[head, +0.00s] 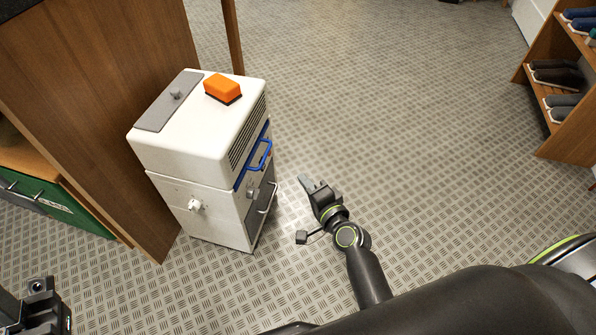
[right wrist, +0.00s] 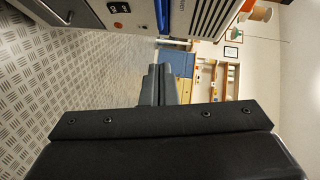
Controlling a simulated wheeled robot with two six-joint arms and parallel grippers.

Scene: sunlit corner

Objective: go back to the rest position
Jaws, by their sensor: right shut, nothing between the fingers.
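My right gripper (head: 308,186) is shut and empty, held over open floor to the right of a white cabinet in the head view. In the right wrist view its closed fingers (right wrist: 159,84) point away from the camera with nothing between them. My left arm shows only as a dark part at the lower left edge of the head view; its fingertips cannot be made out.
The white cabinet (head: 184,150) has a blue handle (head: 260,155) facing my right gripper. An orange block (head: 222,87) rests on top. A wooden panel (head: 110,110) stands at left, a shoe shelf (head: 563,135) at right. The patterned floor (head: 400,120) between is clear.

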